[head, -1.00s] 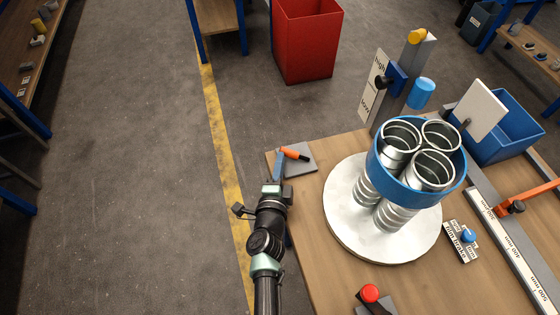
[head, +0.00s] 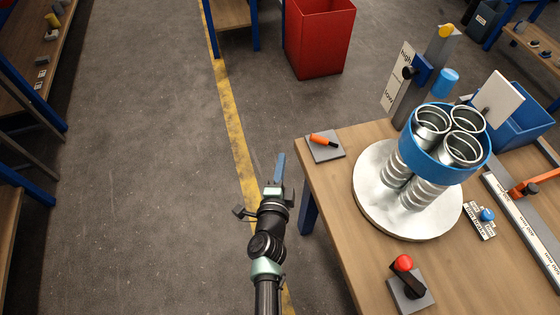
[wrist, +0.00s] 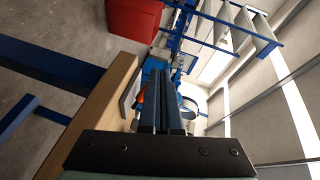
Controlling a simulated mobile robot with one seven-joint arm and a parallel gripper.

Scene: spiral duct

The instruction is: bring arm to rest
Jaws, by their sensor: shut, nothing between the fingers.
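My gripper (head: 280,168) is off the left edge of the workbench (head: 335,205) in the head view, over the grey floor. Its fingers are shut with nothing between them. In the wrist view the two dark fingers (wrist: 162,105) lie side by side and point away from the camera, with the bench edge to their left. My arm reaches up from the bottom of the head view and touches nothing that I can see.
On the bench stand a grey block with an orange handle (head: 323,138), a round metal plate (head: 370,205) with several ducts in a blue ring (head: 447,172), and a red-knobbed lever (head: 403,263). A red bin (head: 320,38) stands beyond.

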